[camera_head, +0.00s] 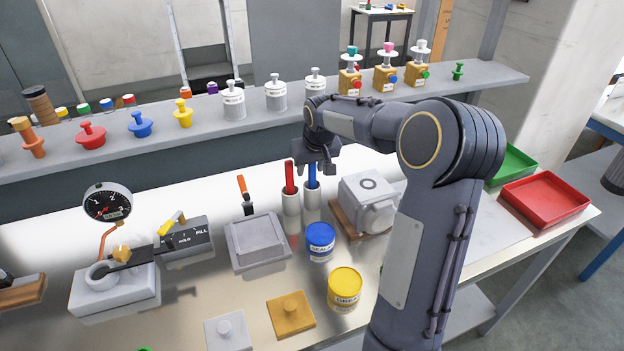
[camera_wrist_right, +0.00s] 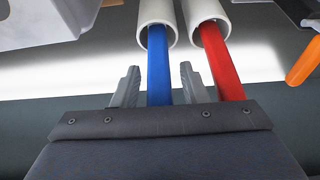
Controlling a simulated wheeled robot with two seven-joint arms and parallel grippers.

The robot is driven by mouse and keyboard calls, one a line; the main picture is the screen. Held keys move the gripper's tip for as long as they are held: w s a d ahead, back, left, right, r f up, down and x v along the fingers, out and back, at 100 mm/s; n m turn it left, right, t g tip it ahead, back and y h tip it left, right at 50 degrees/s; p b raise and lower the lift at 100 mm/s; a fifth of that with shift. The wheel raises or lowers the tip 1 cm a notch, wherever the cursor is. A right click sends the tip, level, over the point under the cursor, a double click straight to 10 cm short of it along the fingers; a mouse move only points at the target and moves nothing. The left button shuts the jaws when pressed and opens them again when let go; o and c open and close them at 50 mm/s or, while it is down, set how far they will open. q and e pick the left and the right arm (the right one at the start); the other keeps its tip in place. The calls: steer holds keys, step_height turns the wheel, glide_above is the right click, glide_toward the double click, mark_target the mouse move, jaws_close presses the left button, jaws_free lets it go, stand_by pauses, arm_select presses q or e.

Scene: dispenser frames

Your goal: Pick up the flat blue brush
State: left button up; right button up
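The flat blue brush (camera_head: 313,181) stands upright in a white tube holder (camera_head: 312,201) on the bench, under my right gripper (camera_head: 317,166). In the right wrist view the blue handle (camera_wrist_right: 159,70) passes between the two grey fingers of that gripper (camera_wrist_right: 157,86). The fingers are open, with a gap on each side of the handle. The brush's lower end is hidden in the tube, and its top is hidden by the gripper. My left gripper is not in view.
A red brush (camera_head: 290,178) stands in the tube just left; in the wrist view it (camera_wrist_right: 220,62) is close outside the right finger. A grey machine (camera_head: 368,198) is to the right, a blue tin (camera_head: 320,240) in front. The shelf (camera_head: 160,150) runs behind.

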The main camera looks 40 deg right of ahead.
jaws_close()
